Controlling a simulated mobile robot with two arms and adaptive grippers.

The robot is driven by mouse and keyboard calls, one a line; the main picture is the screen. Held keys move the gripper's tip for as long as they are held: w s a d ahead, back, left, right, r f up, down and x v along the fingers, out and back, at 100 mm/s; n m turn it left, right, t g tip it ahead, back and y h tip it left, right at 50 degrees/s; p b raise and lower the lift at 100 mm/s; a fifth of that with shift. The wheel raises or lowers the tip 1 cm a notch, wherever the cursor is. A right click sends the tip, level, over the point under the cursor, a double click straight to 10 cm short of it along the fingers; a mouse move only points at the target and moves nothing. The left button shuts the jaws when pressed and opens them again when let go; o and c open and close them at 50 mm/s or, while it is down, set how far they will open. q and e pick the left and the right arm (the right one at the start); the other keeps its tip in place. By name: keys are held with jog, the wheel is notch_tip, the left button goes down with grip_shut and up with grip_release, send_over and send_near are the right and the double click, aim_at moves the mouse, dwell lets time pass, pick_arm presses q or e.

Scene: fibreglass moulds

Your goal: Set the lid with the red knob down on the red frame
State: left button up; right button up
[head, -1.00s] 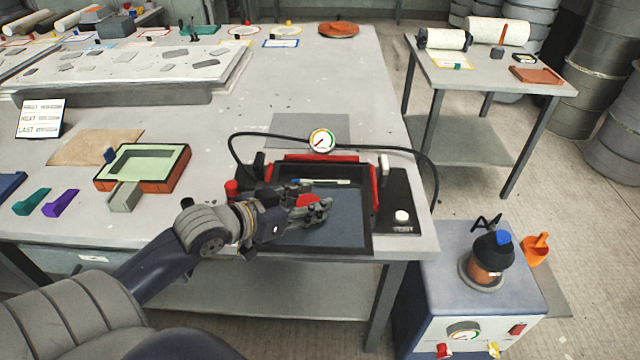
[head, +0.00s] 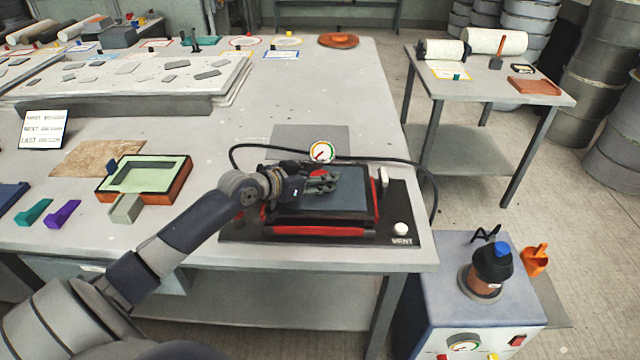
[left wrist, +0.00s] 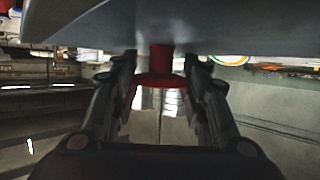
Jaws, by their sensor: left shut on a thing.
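The lid (head: 348,187) is a dark blue-grey panel. It is over the red frame (head: 318,231), whose red front bar and part of its right side show. I cannot tell whether the lid touches the frame or hangs just above it. My left gripper (head: 328,182) is over the lid and shut on its red knob. In the left wrist view the red knob (left wrist: 160,82) is between the two fingers (left wrist: 160,92), against the underside-looking grey face of the lid (left wrist: 110,25). My right gripper is not in view.
A black base with a white VENT knob (head: 401,229) carries the frame. A gauge (head: 321,152) and a black hose stand behind it. A green-lined mould (head: 183,180) lies to the left. A pump cabinet (head: 470,290) stands at the front right.

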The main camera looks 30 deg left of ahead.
pick_arm(q)
jog(key=shift+f, duration=1.3)
jog(key=o, duration=1.4)
jog(key=shift+s, duration=0.1)
jog(key=shift+s, duration=0.1)
jog(key=v, duration=1)
jog(key=shift+s+a, duration=0.1)
jog(key=shift+s, duration=0.05)
jog(key=shift+s+a+r, duration=0.1)
jog(key=shift+s+r, duration=0.3)
jog(key=shift+s, duration=0.2)
